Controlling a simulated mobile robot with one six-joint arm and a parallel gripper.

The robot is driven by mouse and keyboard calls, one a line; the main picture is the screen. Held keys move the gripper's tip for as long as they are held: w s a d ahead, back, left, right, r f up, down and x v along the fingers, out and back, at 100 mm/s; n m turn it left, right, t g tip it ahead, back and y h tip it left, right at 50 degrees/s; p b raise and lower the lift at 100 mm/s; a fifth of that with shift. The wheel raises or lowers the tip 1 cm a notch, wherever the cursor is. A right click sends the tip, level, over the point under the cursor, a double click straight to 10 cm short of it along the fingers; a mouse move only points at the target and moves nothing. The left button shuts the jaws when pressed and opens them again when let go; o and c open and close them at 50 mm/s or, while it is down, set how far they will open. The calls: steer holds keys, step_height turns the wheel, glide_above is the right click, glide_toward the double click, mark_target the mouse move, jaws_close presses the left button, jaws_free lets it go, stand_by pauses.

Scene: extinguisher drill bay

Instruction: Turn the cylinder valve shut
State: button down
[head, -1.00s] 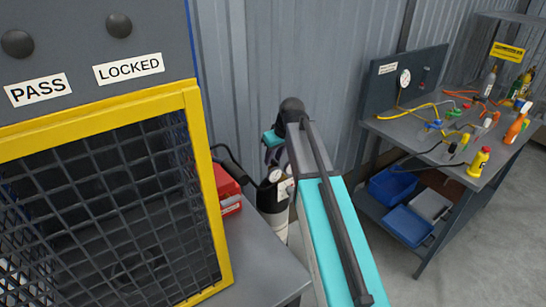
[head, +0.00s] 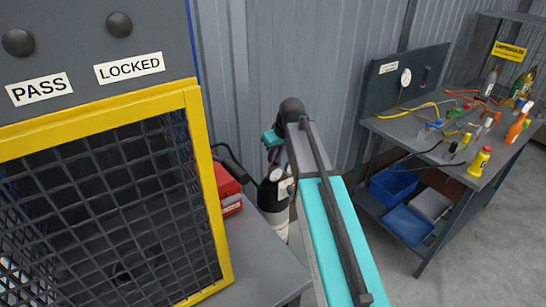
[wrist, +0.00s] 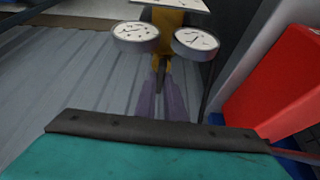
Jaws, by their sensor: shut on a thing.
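The cylinder (head: 272,219), dark at the top and pale below, stands beyond the grey bench's right edge, partly hidden by my arm. In the wrist view its brass-yellow valve body (wrist: 172,45) shows, with a round white gauge (wrist: 135,33) on the left and another (wrist: 196,41) on the right. My gripper (wrist: 162,84) has its two purple fingers shut on a thin dark valve lever (wrist: 161,70) below the valve body. In the head view the fingers are mostly hidden behind my wrist.
A red case (head: 228,184) sits left of the cylinder; it is close on the right in the wrist view (wrist: 285,75). A yellow-framed mesh cage (head: 216,200) stands at the left. A corrugated wall (head: 232,65) is behind. A cluttered workbench (head: 400,125) stands at the right.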

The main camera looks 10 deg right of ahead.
steer(key=shift+a+m, duration=0.15)
steer(key=shift+m, duration=0.25)
steer(key=m+h, duration=0.1)
steer(key=m, duration=0.2)
steer(key=shift+a, duration=0.15)
steer(key=m+h, duration=0.2)
steer(key=m, duration=0.3)
steer(key=shift+a+p, duration=0.1)
steer(key=shift+p, duration=0.25)
steer(key=m+h, duration=0.1)
steer(key=m, duration=0.2)
steer(key=m+g+h, duration=0.1)
steer(key=m, duration=0.1)
steer(key=shift+w+a+m+b, duration=0.1)
steer(key=shift+w+m+b, duration=0.1)
steer(key=shift+m+b, duration=0.15)
steer(key=shift+m+g+h, duration=0.4)
steer(key=shift+m+g, duration=0.3)
steer(key=shift+m, duration=0.85)
steer(key=shift+s, duration=0.1)
steer(key=c, duration=1.8)
jaws_free()
steer(key=shift+c, duration=0.2)
